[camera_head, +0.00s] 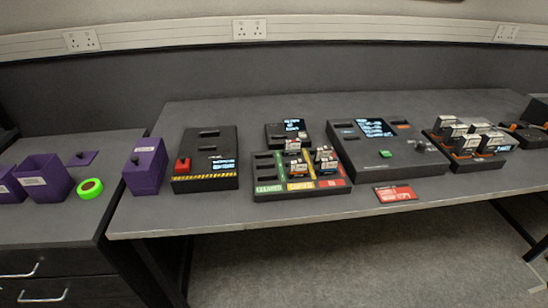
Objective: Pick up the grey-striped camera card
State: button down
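Several small cards with white labels stand in two places, and their stripe colours are too small to tell, so I cannot pick out the grey-striped one. Some cards (298,168) stand upright in a black sorting tray (264,165) with green, yellow and red sections, in the middle of the table. One more card (293,146) is at the front of a small black reader with a screen (275,131) just behind the tray. Several larger white-and-black items (484,128) stand in a black rack (482,164) at the right. My gripper is not in view.
A large black console (364,160) with a screen and a green button stands right of the tray. A red label card (396,193) lies near the front edge. A black box with a red knob (205,182), purple bins (146,170) and a green tape roll (89,189) are at the left.

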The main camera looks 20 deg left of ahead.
aim_at(292, 148)
jog(key=u, duration=0.85)
jog(key=i, duration=1)
